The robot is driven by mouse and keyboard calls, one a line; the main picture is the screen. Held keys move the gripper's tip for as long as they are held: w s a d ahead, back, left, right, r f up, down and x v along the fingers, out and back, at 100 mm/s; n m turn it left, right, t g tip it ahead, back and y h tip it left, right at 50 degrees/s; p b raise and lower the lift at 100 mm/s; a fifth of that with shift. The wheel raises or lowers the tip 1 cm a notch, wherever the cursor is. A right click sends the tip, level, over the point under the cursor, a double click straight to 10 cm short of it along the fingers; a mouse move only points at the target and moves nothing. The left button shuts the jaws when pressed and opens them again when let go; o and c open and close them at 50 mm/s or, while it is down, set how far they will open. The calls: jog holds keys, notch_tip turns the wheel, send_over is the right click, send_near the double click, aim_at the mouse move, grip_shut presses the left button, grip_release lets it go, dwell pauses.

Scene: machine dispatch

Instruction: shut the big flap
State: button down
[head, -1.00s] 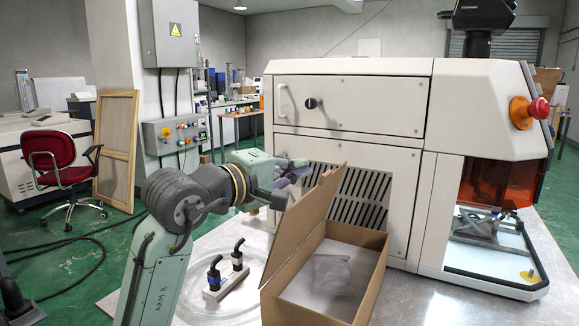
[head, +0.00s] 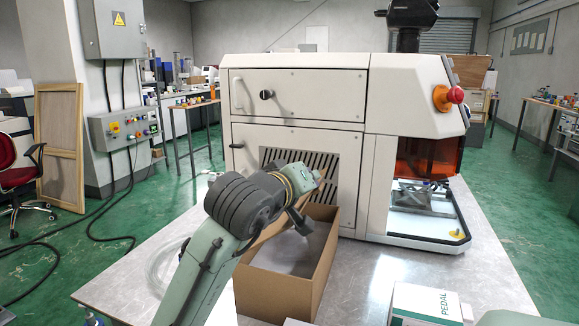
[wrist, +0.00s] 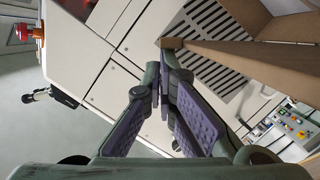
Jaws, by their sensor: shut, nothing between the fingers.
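The cardboard box (head: 275,291) stands open on the table in front of the machine. Its big flap (head: 268,237) rises from the left edge and slants up to the right; my arm hides much of it. In the wrist view the flap (wrist: 245,54) shows as a long brown strip at upper right, beyond my fingertips. My gripper (wrist: 163,88) is shut and empty, with purple finger pads. Its fingertips are close to the flap's corner in that picture, but I cannot tell whether they touch. In the head view my arm hides the fingers.
The white machine (head: 300,110) stands behind the box, with a slotted grille and a red stop button (head: 455,95). A white and green PEDAL carton (head: 427,303) is at the front right. The table (head: 390,265) is clear between it and the machine.

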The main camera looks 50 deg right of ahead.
jog(key=s+d+f+m+t+y+b, duration=0.1)
jog(key=s+f+m+b, duration=0.3)
jog(key=f, duration=0.7)
jog(key=shift+s+d+m+t+y+b, duration=0.35)
jog(key=shift+s+d+m+t, duration=0.35)
jog(key=shift+s+m, duration=0.4)
jog(key=shift+w, duration=0.15)
